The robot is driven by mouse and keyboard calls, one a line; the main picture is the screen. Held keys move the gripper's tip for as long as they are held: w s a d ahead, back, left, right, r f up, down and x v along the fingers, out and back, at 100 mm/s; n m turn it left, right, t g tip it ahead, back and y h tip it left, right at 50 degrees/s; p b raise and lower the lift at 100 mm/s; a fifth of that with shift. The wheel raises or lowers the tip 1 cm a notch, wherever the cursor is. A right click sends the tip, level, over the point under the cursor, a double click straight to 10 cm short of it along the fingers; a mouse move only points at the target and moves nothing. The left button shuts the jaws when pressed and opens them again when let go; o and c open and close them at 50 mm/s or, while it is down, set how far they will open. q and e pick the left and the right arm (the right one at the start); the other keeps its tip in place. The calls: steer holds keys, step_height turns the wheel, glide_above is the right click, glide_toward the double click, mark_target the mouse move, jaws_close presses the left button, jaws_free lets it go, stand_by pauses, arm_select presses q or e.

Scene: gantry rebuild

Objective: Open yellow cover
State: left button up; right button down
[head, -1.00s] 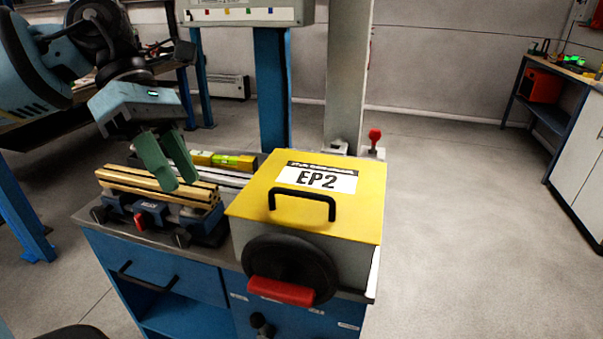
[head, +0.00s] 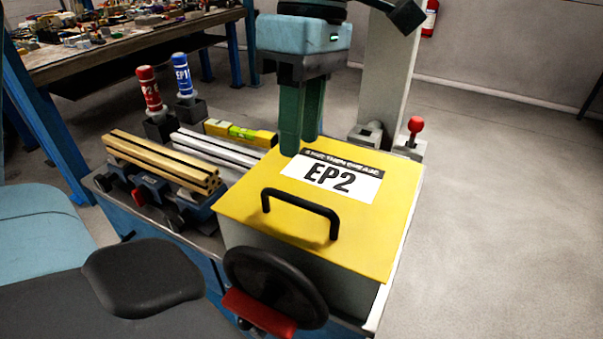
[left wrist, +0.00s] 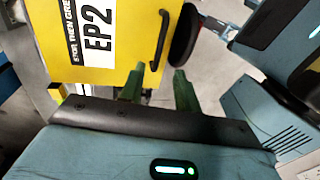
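The yellow cover (head: 235,205) lies flat and shut on a grey box. It has an EP2 label (head: 332,178) and a black bar handle (head: 300,208) near its front edge. My left gripper (head: 299,144) points down with two green fingers, apart and empty. In the head view its fingertips overlap the cover's back edge by the label; their height above it is hard to tell. In the left wrist view the cover (left wrist: 78,70) and handle (left wrist: 163,38) lie beyond the fingers (left wrist: 158,72). The fingers do not hold the handle. My right gripper's fingers do not show.
A black handwheel with a red grip (head: 260,312) is on the box's front. Left of the box are wooden bars (head: 160,160) in a blue vise, a yellow level (head: 240,132), and red (head: 150,90) and blue (head: 183,75) bottles. A red-knobbed lever (head: 415,125) stands behind right.

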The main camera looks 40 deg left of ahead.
mark_target(295, 197)
arm_select(q)
steer(key=f, duration=0.5)
steer(key=s+f, duration=0.1)
steer(key=f, duration=0.1)
steer(key=shift+s+d+f, duration=0.1)
steer(key=shift+f, duration=0.1)
steer(key=shift+c, duration=0.2)
jaws_close()
